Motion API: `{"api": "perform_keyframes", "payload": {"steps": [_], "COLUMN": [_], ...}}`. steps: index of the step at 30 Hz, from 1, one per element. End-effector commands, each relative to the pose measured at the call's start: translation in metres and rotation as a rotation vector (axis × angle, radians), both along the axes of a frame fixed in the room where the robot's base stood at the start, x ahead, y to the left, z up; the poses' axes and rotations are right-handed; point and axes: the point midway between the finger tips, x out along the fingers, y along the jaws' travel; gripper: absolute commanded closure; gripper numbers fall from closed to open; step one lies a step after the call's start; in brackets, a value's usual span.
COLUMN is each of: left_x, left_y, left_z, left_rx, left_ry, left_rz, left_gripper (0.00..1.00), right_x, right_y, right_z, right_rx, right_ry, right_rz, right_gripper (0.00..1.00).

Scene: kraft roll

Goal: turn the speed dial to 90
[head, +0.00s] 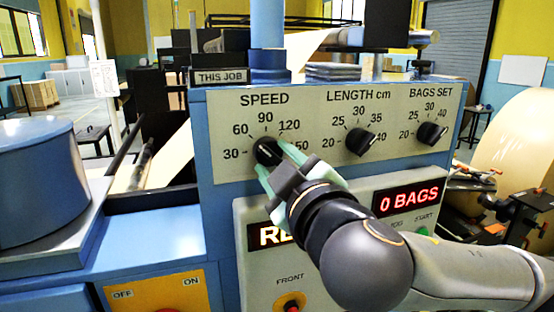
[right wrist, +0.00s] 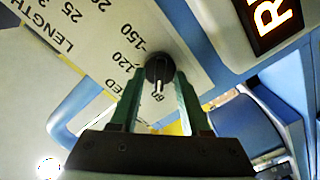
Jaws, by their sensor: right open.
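The black speed dial (head: 267,151) sits on the grey panel under the word SPEED, with marks from 30 to 150. In the right wrist view the dial (right wrist: 159,68) has a white pointer line aimed down the picture, towards a partly seen number that looks like 60; the exact setting is hard to read. My right gripper (head: 279,160) is open, coming in from the lower right, with its pale green fingers on either side of the dial. Its fingertips also show in the right wrist view (right wrist: 159,80); I cannot tell if they touch the dial. My left gripper is out of view.
The length dial (head: 360,141) and bags set dial (head: 431,134) sit to the right on the same panel. Below are a red 0 BAGS display (head: 408,197), a partly covered display (head: 267,236) and a red front button (head: 291,305). A blue drum (head: 38,185) stands left.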

Motion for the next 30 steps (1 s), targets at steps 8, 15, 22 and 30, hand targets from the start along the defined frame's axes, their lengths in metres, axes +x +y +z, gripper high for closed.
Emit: {"api": "perform_keyframes", "payload": {"steps": [8, 15, 22, 30], "left_x": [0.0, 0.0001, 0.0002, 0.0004], "left_y": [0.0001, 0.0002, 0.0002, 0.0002], "left_z": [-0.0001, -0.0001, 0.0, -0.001], "left_rx": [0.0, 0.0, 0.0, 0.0], "left_ry": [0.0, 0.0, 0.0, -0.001], "left_rz": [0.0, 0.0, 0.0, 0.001], "left_gripper": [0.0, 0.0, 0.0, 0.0], "right_x": [-0.0002, -0.0004, -0.0005, -0.0005], "right_y": [-0.0002, -0.0002, -0.0002, -0.0001], "right_z": [0.0003, 0.0004, 0.0003, -0.0002], "right_rx": [0.0, 0.0, 0.0, 0.007], "right_ry": [-0.001, -0.001, 0.0, 0.002], "right_rz": [-0.001, -0.001, 0.0, 0.0], "right_gripper": [0.74, 1.0, 1.0, 1.0]}}
